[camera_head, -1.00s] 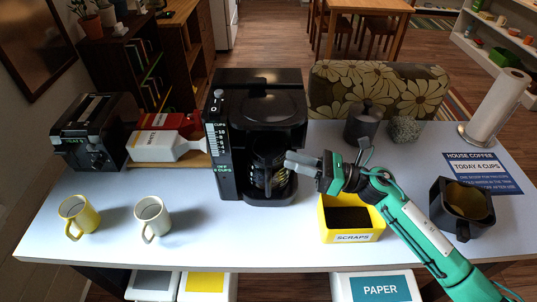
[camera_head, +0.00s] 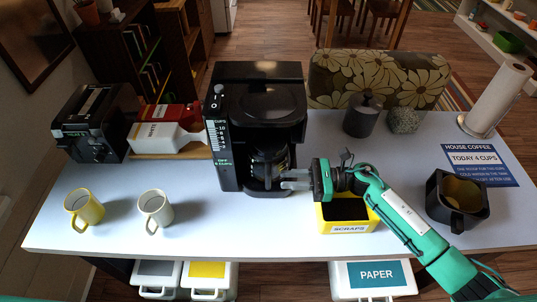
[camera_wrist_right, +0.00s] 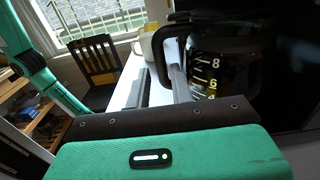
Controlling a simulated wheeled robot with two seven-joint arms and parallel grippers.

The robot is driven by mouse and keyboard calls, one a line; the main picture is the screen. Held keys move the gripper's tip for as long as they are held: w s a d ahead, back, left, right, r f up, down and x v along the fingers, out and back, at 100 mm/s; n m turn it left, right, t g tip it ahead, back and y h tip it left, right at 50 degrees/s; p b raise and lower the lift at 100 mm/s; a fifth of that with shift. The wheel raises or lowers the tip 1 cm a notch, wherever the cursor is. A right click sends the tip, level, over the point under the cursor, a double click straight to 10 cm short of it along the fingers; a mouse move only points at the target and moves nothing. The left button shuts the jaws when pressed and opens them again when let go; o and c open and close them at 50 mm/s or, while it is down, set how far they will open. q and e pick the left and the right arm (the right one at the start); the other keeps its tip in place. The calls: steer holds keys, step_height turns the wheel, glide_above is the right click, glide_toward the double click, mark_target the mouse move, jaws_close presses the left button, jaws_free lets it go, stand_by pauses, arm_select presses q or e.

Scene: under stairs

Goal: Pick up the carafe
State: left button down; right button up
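The glass carafe (camera_head: 268,165) with a black handle sits in the black coffee maker (camera_head: 255,110). In the right wrist view the carafe (camera_wrist_right: 220,72) shows dark liquid and white level marks. Its black handle (camera_wrist_right: 163,48) reaches down between my right gripper's fingers. My right gripper (camera_head: 288,179) is at the front right of the carafe, its two fingers apart and pointing left. In the right wrist view the gripper (camera_wrist_right: 161,88) is open around the lower handle; I cannot tell whether a finger touches it. My left gripper is not in view.
A yellow scraps bin (camera_head: 345,228) stands just below my right gripper. A black container (camera_head: 457,203) and a paper sign (camera_head: 478,166) are at right. A yellow mug (camera_head: 84,207) and a white mug (camera_head: 156,208) stand at left. The front middle of the table is clear.

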mark_target(268, 179)
steer(key=a+p, duration=0.1)
steer(key=a, duration=0.1)
steer(key=a+p, duration=0.2)
steer(key=a, duration=0.1)
steer(key=shift+a+r, duration=0.2)
steer(key=shift+a, duration=0.1)
steer(key=shift+a+f, duration=0.15)
steer(key=shift+a, duration=0.25)
jaws_close()
